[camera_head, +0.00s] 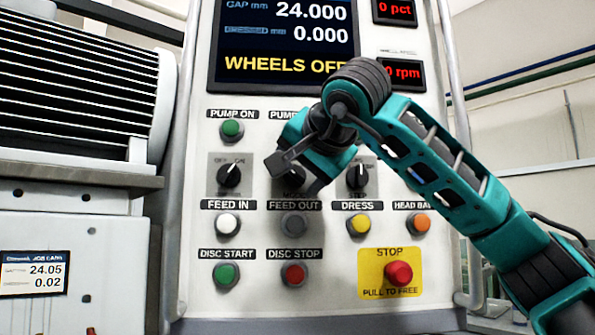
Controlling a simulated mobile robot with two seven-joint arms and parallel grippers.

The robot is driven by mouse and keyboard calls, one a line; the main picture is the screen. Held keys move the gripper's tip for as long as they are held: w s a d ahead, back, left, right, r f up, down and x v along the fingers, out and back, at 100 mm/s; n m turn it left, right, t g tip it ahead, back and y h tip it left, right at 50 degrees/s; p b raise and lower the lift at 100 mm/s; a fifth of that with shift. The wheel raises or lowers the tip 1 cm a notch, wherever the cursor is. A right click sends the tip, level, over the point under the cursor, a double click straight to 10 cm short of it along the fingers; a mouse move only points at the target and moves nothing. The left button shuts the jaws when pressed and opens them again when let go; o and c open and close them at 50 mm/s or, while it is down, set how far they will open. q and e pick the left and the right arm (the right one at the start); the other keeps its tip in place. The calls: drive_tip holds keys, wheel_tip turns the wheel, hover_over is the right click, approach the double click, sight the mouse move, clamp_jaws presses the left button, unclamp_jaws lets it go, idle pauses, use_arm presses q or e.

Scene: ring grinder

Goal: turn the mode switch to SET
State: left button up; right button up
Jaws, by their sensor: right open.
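The mode switch (293,183) is the middle of three black rotary knobs on the grey control panel. Its label reads MODE, but my right gripper covers most of its knob and plate, so I cannot tell which position it points to. My right gripper (291,172) is open, with its fingers in front of the mode switch. I cannot tell whether they touch the knob. My left gripper is not in view.
A rotary knob (229,176) sits left of the mode switch and another (357,174) right of it. Below are the FEED OUT button (293,224), the red DISC STOP button (293,273) and the red STOP button (398,272). The display (285,40) reads WHEELS OFF, its end covered.

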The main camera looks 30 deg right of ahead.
drive_tip(key=shift+c, duration=1.3)
drive_tip(key=c, duration=0.8)
